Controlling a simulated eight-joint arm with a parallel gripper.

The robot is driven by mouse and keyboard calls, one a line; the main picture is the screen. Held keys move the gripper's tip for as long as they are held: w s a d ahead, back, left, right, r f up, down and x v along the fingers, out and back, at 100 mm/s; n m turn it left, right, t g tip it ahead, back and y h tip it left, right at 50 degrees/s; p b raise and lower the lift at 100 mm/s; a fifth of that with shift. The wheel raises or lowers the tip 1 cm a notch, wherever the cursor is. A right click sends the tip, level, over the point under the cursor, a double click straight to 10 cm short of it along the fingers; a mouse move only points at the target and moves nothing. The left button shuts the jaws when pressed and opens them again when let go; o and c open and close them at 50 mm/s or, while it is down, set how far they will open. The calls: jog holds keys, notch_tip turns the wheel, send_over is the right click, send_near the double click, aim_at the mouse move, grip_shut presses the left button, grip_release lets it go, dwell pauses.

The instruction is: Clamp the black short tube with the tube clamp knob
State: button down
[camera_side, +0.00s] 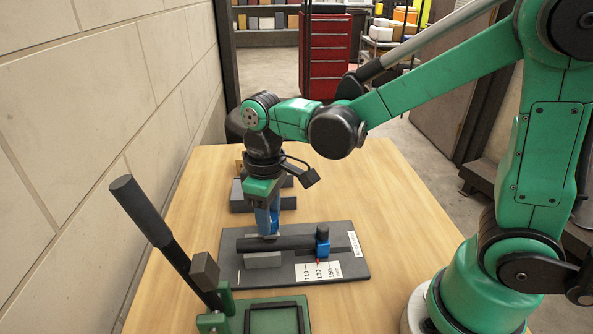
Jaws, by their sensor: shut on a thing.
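The black short tube (292,243) lies level above the dark grey fixture plate (348,275), roughly left to right. Its right end meets a blue clamp (322,248) with a dark knob on top (322,231); I cannot tell whether it is seated or touching. My gripper (270,234) points down with blue fingers shut on the tube left of its middle. The fingers hide part of the tube. A grey block (263,260) sits on the plate just below and in front of the tube.
A white scale label (318,271) marked 110, 130, 150 lies on the plate. A green fixture with a tall black lever (155,225) stands at the front left. Grey blocks (240,198) sit behind my gripper. The wooden table (400,215) is clear at right; a wall stands left.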

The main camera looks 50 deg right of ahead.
jog(key=shift+m, duration=2.9)
jog(key=shift+c, duration=2.3)
grip_release()
jog(key=shift+r, duration=0.15)
jog(key=shift+r, duration=2.7)
